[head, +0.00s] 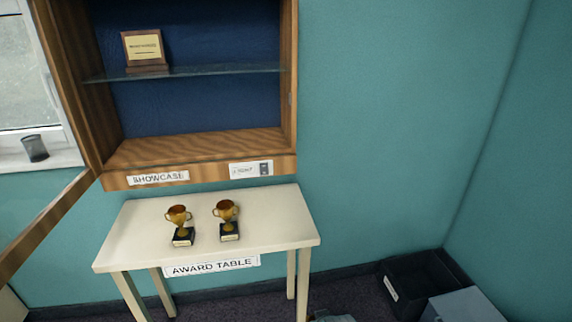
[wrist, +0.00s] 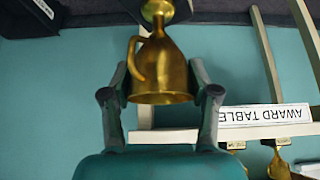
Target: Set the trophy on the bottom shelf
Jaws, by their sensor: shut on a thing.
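In the wrist view a gold trophy (wrist: 160,70) with a curved handle hangs between the fingers of my gripper (wrist: 160,92), appearing upside down there. My gripper is shut on its cup; the trophy's base is cut off at the top edge. The head view does not clearly show my gripper or this trophy. The showcase's wooden bottom shelf (head: 200,147) is bare. Two other gold trophies, a left one (head: 180,224) and a right one (head: 227,221), stand upright on black bases on the white award table (head: 275,215) below.
A glass shelf (head: 215,70) above the bottom shelf holds a plaque (head: 143,48). The showcase front has a light switch (head: 264,168). An open wooden door (head: 45,222) juts out at left. A black bin (head: 425,270) and a grey-blue box (head: 465,306) stand at lower right.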

